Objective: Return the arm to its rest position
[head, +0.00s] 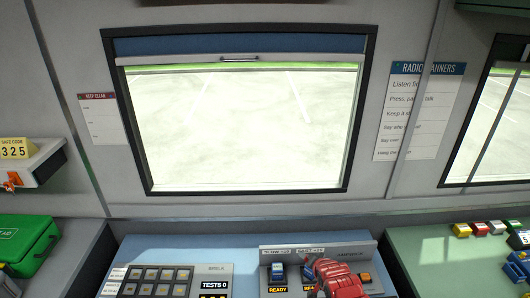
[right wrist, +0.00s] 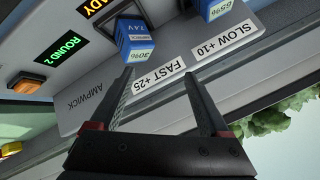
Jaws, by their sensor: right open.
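My right gripper (right wrist: 158,74) is open and empty in the right wrist view. Its two dark fingers stand apart, over the front of a grey charger panel with a FAST +25 label (right wrist: 160,71) between them. One fingertip appears close to a blue battery marked 3096 (right wrist: 136,39); I cannot tell whether they touch. In the head view, my red right arm (head: 338,278) covers part of the charger (head: 345,256) at the bottom, right of centre. My left gripper is not in view.
A second blue battery (right wrist: 212,8) sits beside the first. A tester reading TESTS 0 (head: 213,285) stands left of the charger. A green case (head: 25,240) lies at far left. Several coloured blocks (head: 490,228) line the right-hand counter. A window (head: 245,125) is behind.

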